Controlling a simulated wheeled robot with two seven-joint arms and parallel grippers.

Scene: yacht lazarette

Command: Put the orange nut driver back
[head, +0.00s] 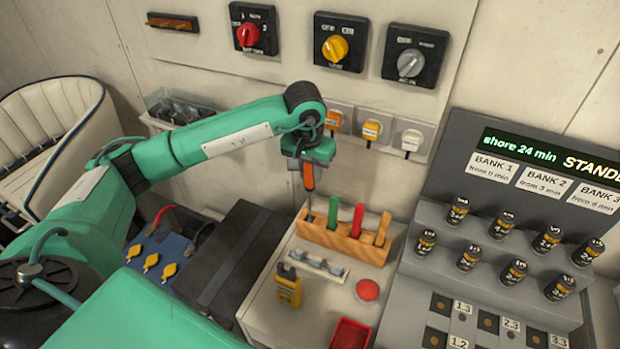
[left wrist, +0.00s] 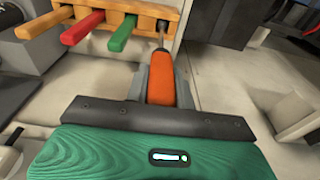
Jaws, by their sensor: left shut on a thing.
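My left gripper (head: 307,168) is shut on the orange handle of the nut driver (head: 309,180) and holds it upright, shaft down, above the left end of the wooden rack (head: 345,245). In the left wrist view, the orange nut driver (left wrist: 162,82) is between the fingers of my left gripper (left wrist: 160,85). Its thin shaft reaches the end slot of the rack (left wrist: 146,8); I cannot tell how deep the tip is. Green (head: 333,211), red (head: 357,219) and tan (head: 382,229) handled tools stand in the other slots. My right gripper is out of view.
A yellow meter (head: 288,287), a red button (head: 367,290) and a red tray (head: 350,335) are on the bench in front of the rack. A black case (head: 240,255) lies left. A grey battery panel (head: 480,270) stands right. Wall switches (head: 338,42) are behind.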

